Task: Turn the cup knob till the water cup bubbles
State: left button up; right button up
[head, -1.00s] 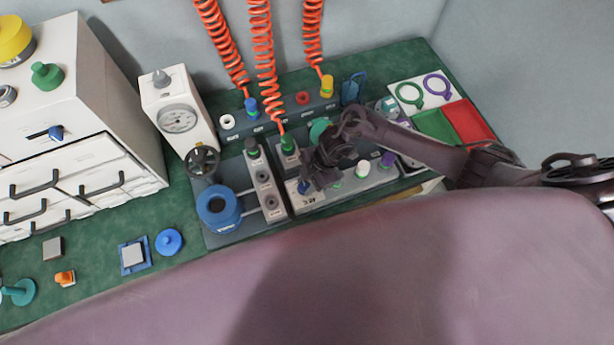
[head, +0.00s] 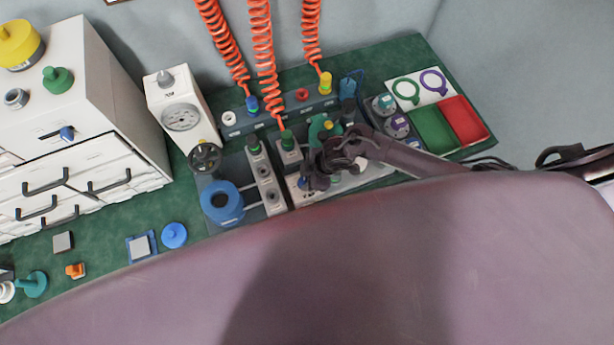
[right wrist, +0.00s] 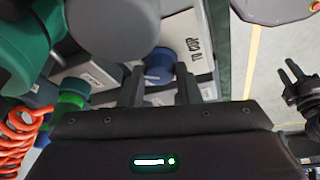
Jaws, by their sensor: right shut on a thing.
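A blue knob (right wrist: 159,62) sits on a light grey panel (right wrist: 188,35) marked "TO CUP" in the right wrist view. My right gripper (right wrist: 160,88) has its two dark fingers on either side of this knob and is shut on it. In the head view my right gripper (head: 312,180) is over the front of the panel at the middle of the bench and hides the knob. A dark pronged part at the right wrist view's right edge may be my left gripper (right wrist: 291,78).
Red coiled hoses (head: 265,60) hang behind the panel. A blue ring-shaped part (head: 221,203) and a white gauge box (head: 181,112) stand left of it. Green and red trays (head: 466,121) lie to the right. A white drawer cabinet (head: 120,90) fills the left.

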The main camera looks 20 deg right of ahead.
jog(key=o, duration=1)
jog(key=shift+v, duration=3.95)
jog(key=shift+a, duration=0.1)
